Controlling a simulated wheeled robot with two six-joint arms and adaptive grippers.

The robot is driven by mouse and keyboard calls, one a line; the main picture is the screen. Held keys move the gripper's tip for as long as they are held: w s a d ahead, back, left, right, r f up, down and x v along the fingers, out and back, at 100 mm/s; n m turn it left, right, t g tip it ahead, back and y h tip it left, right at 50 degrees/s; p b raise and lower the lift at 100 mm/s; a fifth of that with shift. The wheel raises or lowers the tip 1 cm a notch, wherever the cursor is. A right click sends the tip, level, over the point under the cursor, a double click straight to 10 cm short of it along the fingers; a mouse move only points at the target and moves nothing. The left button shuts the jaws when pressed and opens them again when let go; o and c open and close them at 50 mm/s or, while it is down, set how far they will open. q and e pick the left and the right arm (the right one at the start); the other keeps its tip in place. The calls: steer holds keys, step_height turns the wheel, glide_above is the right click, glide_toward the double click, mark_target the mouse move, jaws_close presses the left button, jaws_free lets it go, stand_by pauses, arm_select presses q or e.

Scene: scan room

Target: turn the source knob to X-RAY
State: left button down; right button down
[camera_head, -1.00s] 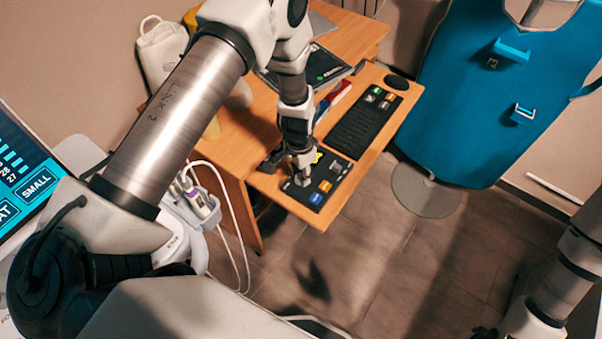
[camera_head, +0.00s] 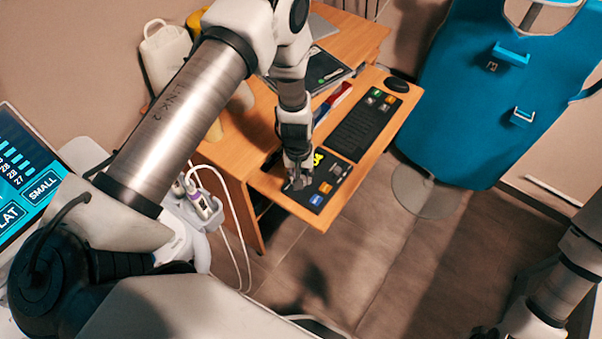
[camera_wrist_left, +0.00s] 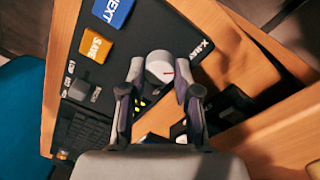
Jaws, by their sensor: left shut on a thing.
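The source knob (camera_wrist_left: 158,66) is a round light-grey dial with a red mark, on a black control panel (camera_wrist_left: 150,25). In the left wrist view, the X-RAY label (camera_wrist_left: 201,40) is printed on the panel to the upper right of the knob. The red mark points right, a little below that label. My left gripper (camera_wrist_left: 159,72) is shut on the knob, one finger on each side. In the head view, my left gripper (camera_head: 297,184) is over the near end of the panel (camera_head: 322,188) and hides the knob. My right gripper (camera_head: 484,332) is partly cut off at the bottom edge.
An orange button (camera_wrist_left: 96,46) and a blue NEXT button (camera_wrist_left: 113,11) sit beside the knob. A black keyboard (camera_head: 362,128) lies farther along the wooden desk (camera_head: 268,184). A blue apron (camera_head: 480,110) stands right of the desk. White cables (camera_head: 235,220) hang at left.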

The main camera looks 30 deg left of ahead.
arm_select(q)
steer(key=shift+f+n, duration=0.1)
steer(key=shift+n, duration=0.5)
steer(key=c, duration=0.8)
jaws_free()
steer(key=shift+c, duration=0.2)
steer(key=shift+w+f, duration=0.1)
steer(key=r, duration=1.2)
steer(key=shift+a, duration=0.3)
